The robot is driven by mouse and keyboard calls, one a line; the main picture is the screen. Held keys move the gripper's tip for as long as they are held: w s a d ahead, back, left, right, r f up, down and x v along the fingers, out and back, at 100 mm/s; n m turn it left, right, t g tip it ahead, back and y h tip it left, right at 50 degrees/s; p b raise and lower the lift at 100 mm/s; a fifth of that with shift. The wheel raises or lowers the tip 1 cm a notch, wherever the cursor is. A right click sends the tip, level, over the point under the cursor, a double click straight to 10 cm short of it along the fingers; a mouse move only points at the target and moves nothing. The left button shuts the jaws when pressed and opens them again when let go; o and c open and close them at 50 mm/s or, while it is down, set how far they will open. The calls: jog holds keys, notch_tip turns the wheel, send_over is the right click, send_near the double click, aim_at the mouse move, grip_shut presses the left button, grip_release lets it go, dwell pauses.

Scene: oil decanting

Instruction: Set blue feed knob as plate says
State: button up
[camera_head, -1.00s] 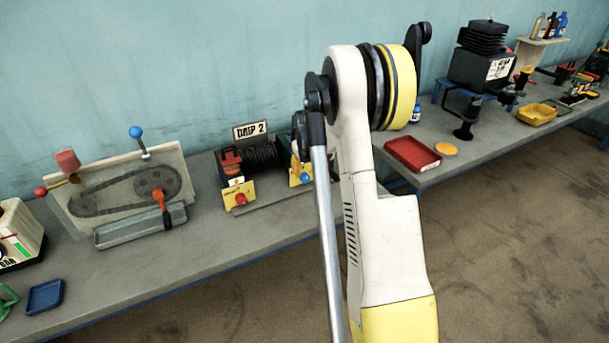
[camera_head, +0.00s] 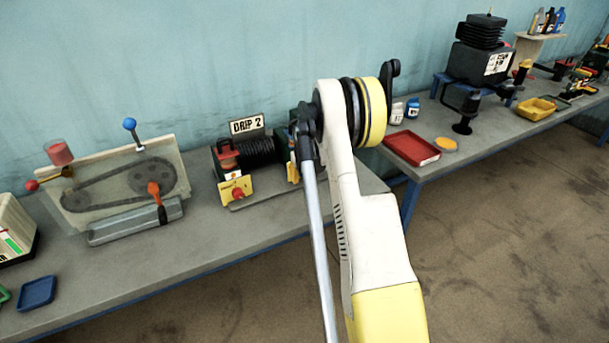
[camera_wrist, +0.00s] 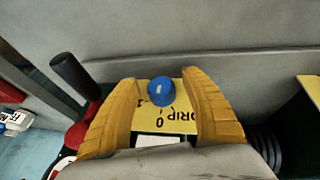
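The blue knob (camera_wrist: 161,91) sits on a yellow dial plate (camera_wrist: 180,121) in the wrist view. The dial shows "DRIP", a "0" and another partly hidden mark. A small pale mark shows on the knob. My gripper (camera_wrist: 160,78) is open, with its yellow fingers on either side of the knob and visible gaps between. I cannot tell how deep the fingertips reach. In the head view, a sign reading "DRIP 2" (camera_head: 246,125) stands behind the dark ribbed device (camera_head: 254,152). My arm hides the blue knob and gripper there.
A red knob (camera_head: 238,194) on a yellow plate is at the device's left end. A belt-drive panel (camera_head: 120,185) stands left of it. A red tray (camera_head: 411,149) and bottles stand on the right bench. Bench space in front of the device is clear.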

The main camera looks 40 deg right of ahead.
jog(key=c, duration=1.1)
jog(key=shift+y, duration=0.3)
jog(key=y, duration=0.2)
jog(key=m+t+y+b, duration=0.1)
jog(key=y, duration=0.1)
jog(key=shift+s+d+f, duration=0.1)
jog(key=shift+d, duration=0.1)
jog(key=shift+m+t+y+b, duration=0.4)
jog(key=shift+t+y+b, duration=0.45)
jog(key=shift+y, duration=1.05)
jog(key=shift+a, duration=0.1)
jog(key=o, duration=1.2)
